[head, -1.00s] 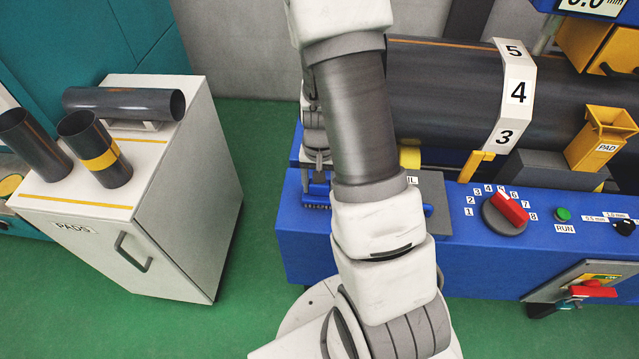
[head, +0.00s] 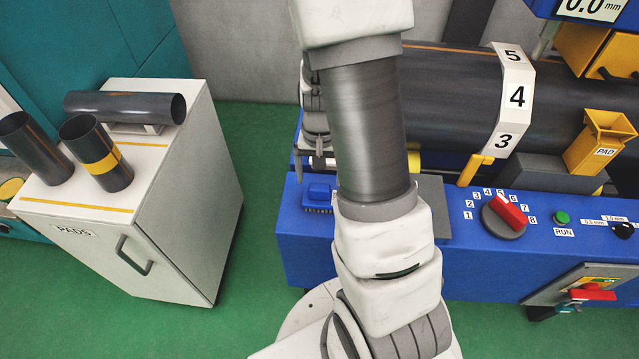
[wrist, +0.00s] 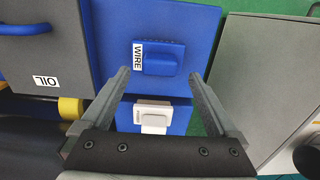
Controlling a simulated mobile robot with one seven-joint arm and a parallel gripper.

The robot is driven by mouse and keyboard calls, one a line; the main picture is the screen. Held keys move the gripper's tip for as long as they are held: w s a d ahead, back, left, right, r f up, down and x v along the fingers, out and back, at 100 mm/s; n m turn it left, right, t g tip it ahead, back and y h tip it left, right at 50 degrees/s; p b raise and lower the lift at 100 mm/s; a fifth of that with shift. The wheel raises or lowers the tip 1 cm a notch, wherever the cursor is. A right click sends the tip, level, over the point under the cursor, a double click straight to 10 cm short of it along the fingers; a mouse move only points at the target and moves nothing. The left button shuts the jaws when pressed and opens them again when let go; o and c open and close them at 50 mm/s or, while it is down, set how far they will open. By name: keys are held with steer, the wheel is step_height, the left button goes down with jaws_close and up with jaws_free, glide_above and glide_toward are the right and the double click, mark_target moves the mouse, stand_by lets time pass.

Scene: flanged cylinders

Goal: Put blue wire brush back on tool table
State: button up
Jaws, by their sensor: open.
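The blue wire brush (wrist: 163,57) lies on the blue tool table (wrist: 105,20), beside the white WIRE label (wrist: 138,55), in the wrist view. In the head view the brush (head: 319,193) shows on the blue top near its left end, bristles along its front edge. My gripper (wrist: 160,78) is open, with the brush apart from the fingers, ahead of the gap between them. In the head view my gripper (head: 318,160) is small, behind the brush and partly hidden by my arm.
A white brush (wrist: 154,112) lies nearer the gripper in the wrist view. A grey OIL lid (wrist: 45,50) is at left. In the head view, the white PADS cabinet (head: 185,225) stands left with dark pipe pieces; green floor (head: 255,190) lies between.

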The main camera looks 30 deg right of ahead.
step_height(320, 180, up, 7)
step_height(320, 180, up, 13)
steer(key=n+t, duration=0.3)
glide_above(318, 188)
steer(key=s+a, duration=0.4)
steer(key=a, duration=0.2)
steer(key=s+a+r+n+t, duration=0.2)
steer(key=s+a+r+n, duration=0.1)
steer(key=s+r, duration=0.3)
steer(key=s+a, duration=0.1)
steer(key=s, duration=0.1)
steer(key=shift+s+r+n+t, duration=0.3)
steer(key=shift+r+n, duration=0.05)
steer(key=shift+n, duration=0.05)
steer(key=shift+d, duration=0.1)
